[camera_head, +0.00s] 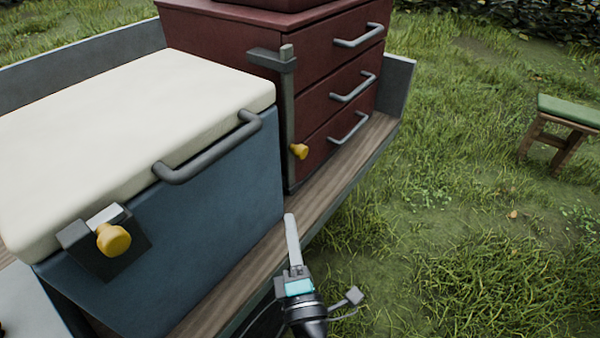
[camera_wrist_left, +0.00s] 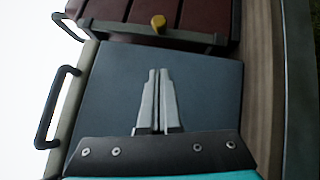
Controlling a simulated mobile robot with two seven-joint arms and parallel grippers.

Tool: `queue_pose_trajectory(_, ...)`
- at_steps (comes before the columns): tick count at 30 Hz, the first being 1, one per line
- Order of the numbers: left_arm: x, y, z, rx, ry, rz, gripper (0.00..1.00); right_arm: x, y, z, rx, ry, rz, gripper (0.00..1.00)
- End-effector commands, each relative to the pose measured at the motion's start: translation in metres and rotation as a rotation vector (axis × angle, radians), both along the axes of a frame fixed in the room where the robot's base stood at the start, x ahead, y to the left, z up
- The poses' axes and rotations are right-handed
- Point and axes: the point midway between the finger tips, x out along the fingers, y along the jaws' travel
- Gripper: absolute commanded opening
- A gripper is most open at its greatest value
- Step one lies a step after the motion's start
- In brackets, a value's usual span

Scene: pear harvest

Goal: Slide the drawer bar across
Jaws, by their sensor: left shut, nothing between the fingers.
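The drawer bar (camera_head: 288,115) is a grey upright strip at the left edge of the dark red drawer cabinet (camera_head: 225,50). Its yellow knob (camera_head: 299,151) sticks out near the lower end, and a grey bracket (camera_head: 265,60) is at its top. In the left wrist view the yellow knob (camera_wrist_left: 158,22) lies beyond the fingertips, near the top edge. My left gripper (camera_head: 290,218) is shut and empty, below the knob in the head view and apart from it. The wrist view shows its two fingers (camera_wrist_left: 158,74) together. My right gripper is not in view.
A blue cooler (camera_head: 210,215) with a cream lid (camera_head: 130,110), a grey handle (camera_head: 210,155) and a yellow-knobbed latch (camera_head: 113,239) stands left of the gripper. Both boxes stand on a wooden cart bed (camera_head: 335,175). Grass and a green-topped stool (camera_head: 570,110) lie to the right.

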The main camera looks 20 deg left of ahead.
Motion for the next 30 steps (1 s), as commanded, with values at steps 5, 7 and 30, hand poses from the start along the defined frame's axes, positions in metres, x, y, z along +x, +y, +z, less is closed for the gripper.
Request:
queue_pose_trajectory(5, 0.002, 0.000, 0.000, 0.002, 0.001, -0.002, 0.00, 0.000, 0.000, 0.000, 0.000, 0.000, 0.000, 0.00)
queue_pose_trajectory(7, 0.005, 0.002, 0.001, 0.004, 0.000, -0.001, 0.00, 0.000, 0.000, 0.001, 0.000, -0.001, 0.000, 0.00)
queue_pose_trajectory(30, 0.119, 0.032, 0.025, 0.004, 0.001, -0.002, 0.00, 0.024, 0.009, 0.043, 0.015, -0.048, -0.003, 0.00)
